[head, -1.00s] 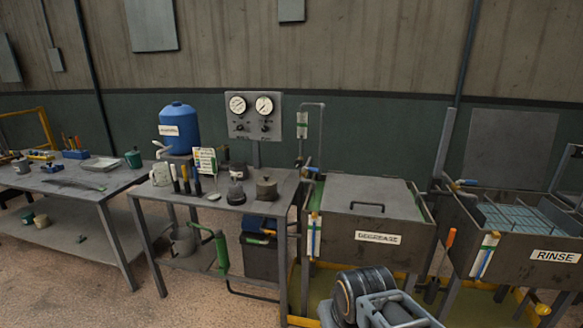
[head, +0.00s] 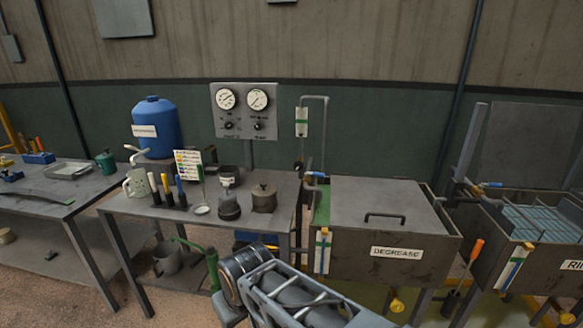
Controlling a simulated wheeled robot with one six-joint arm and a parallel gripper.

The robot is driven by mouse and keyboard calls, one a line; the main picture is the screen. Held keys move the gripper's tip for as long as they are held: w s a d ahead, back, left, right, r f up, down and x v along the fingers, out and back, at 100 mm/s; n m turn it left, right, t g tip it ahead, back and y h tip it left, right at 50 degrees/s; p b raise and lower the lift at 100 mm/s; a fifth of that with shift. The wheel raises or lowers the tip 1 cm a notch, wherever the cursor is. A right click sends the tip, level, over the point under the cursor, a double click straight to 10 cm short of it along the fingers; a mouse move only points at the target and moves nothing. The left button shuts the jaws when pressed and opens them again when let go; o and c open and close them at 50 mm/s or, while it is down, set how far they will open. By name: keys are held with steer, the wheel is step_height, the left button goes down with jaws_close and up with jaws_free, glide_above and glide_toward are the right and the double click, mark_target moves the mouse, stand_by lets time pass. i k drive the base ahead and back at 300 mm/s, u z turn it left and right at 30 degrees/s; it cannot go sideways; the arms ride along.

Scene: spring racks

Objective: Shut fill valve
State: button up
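A small valve with a blue handle (head: 316,174) sits at the left back corner of the DEGREASE tank (head: 345,250), under a grey pipe (head: 325,135). Another blue-handled valve (head: 490,185) sits at the left back of the RINSE tank (head: 540,265). I cannot tell which is the fill valve, or whether either is open or shut. The DEGREASE tank has a flat grey lid with a dark handle (head: 385,217). Links of my arm show at the bottom middle, in front of the tanks and bench. My gripper's fingers do not show.
A grey bench (head: 160,207) left of the DEGREASE tank holds a blue drum (head: 157,125), brushes, a mug and dark pots. Yellow knobs (head: 397,305) stick out below the tanks. Bare floor shows at the left front.

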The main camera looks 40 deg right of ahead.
mark_target(319, 175)
steer(key=z, duration=0.15)
steer(key=i, duration=0.85)
steer(key=z, duration=1.2)
steer(key=i, duration=0.65)
steer(key=z, duration=0.65)
